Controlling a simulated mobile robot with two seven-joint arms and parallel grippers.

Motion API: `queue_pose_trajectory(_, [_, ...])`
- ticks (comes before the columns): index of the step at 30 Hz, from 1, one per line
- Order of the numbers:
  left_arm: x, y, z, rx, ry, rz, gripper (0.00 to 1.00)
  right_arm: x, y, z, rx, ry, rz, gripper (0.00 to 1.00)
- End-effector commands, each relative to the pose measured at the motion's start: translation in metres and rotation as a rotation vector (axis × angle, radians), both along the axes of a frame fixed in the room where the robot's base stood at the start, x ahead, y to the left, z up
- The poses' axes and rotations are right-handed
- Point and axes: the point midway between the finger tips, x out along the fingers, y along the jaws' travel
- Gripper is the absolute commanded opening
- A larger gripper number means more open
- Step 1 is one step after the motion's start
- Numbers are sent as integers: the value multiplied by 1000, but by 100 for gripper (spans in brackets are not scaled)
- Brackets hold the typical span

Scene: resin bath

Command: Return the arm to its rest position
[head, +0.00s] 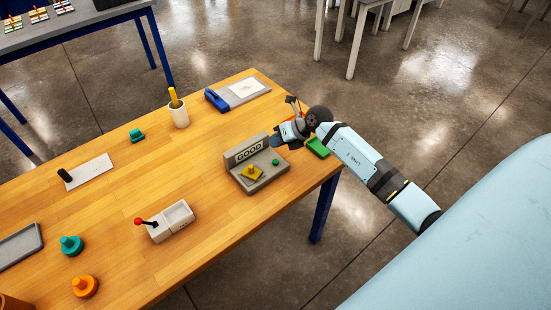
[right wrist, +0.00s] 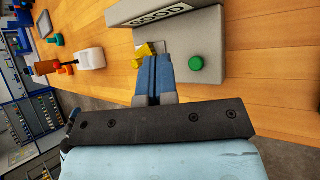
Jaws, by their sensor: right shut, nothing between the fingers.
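My right arm (head: 365,165) reaches in from the right over the table's right end. My right gripper (head: 277,141) is shut and empty, close to the grey station with the "GOOD" sign (head: 246,150). In the right wrist view the closed blue fingertips (right wrist: 155,70) show in front of the station (right wrist: 205,35), partly covering a yellow piece (right wrist: 146,50). I cannot tell whether they touch it. In the head view the yellow piece (head: 251,172) sits on the station's base, beside a green button (head: 275,162). My left gripper is not in view.
A green tray (head: 318,147) lies by the table's right edge, under my right arm. A white box with a red-tipped lever (head: 170,222) stands in front. A white cup (head: 179,116) and a blue tool (head: 216,100) are behind. The wood (head: 130,185) at centre left is clear.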

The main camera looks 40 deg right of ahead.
Motion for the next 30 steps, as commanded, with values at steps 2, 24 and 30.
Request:
queue_pose_trajectory(2, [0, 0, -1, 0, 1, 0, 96, 0, 0, -1, 0, 0, 0, 0])
queue_pose_trajectory(24, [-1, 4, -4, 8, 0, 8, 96, -9, 22, -4, 106, -22, -2, 0])
queue_pose_trajectory(30, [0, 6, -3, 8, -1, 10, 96, -52, 97, 6, 612, -80, -117, 0])
